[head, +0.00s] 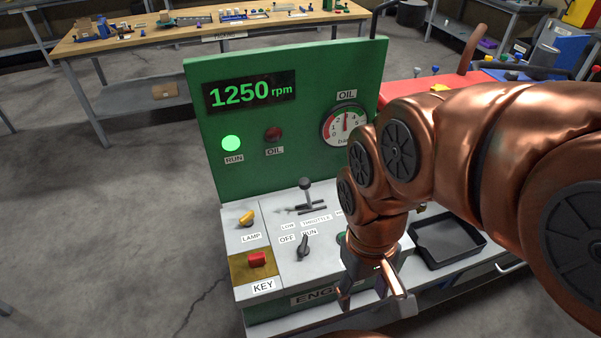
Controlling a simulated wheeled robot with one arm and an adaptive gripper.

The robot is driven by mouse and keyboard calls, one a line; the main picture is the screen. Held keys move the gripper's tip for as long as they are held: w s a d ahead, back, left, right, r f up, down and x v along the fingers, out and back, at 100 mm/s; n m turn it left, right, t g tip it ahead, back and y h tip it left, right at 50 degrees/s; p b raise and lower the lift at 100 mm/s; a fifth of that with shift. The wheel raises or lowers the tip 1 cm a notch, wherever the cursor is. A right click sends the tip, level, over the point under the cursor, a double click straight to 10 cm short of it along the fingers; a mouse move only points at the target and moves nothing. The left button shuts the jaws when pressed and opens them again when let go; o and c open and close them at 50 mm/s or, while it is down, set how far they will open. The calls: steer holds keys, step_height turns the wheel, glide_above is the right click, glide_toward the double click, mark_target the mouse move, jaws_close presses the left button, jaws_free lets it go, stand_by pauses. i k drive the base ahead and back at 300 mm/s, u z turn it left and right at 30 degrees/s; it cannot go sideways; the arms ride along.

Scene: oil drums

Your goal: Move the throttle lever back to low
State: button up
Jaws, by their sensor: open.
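The throttle lever (306,189) is a dark knob on a short shaft standing in a slot on the light grey engine panel (278,232). It stands near the middle of its slot. My gripper (373,300) is open and empty. In the picture it shows at the panel's front right, below and to the right of the lever, apart from it. The display (252,92) reads 1250 rpm.
A green upright board (210,160) stands behind. A black tray (447,240) lies at the right. The RUN light (231,143) glows green.

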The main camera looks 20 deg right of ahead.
mark_target(304, 183)
steer(key=z, duration=2.3)
steer(key=k, duration=1.2)
steer(key=u, duration=2)
steer(key=i, duration=0.5)
steer(key=u, duration=0.05)
